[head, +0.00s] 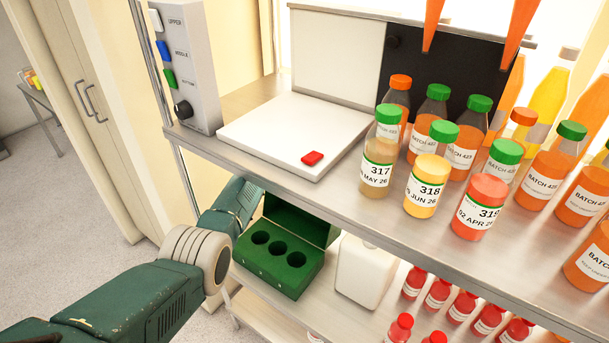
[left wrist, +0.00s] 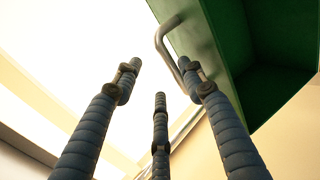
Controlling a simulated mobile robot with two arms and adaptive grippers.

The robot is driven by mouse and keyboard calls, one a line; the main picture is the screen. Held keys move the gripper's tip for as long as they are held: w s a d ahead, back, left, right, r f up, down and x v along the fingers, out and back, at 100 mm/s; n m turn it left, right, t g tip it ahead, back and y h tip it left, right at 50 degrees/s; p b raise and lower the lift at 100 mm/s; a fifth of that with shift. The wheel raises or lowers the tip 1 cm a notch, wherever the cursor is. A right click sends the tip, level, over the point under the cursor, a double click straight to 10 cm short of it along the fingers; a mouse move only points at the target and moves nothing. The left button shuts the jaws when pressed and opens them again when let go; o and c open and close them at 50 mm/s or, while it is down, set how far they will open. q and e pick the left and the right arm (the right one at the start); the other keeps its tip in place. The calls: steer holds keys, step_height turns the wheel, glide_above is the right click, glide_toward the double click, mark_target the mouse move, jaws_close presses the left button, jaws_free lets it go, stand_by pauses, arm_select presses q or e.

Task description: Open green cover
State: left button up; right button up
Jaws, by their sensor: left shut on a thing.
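A green box (head: 292,274) with three round holes stands on the lower shelf. Its green cover (head: 305,218) is raised at the back of the box, its top partly hidden by the upper shelf. In the left wrist view the cover (left wrist: 215,40) is at the upper right, with a bent metal handle (left wrist: 161,40). In the head view my left arm reaches under the upper shelf, and the gripper itself is hidden. My right gripper is not in view.
A white container (head: 365,272) stands right beside the green box. Small red bottles (head: 438,293) fill the lower right.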

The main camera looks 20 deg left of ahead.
arm_select(q)
steer(key=shift+w+r, duration=0.15)
steer(key=shift+r, duration=0.25)
steer(key=v, duration=0.5)
steer(key=shift+a+f, duration=0.2)
steer(key=s+a, duration=0.3)
steer(key=s, duration=0.8)
steer(key=shift+s+a+f, duration=0.15)
steer(key=shift+s+a, duration=0.15)
steer(key=shift+a, duration=0.1)
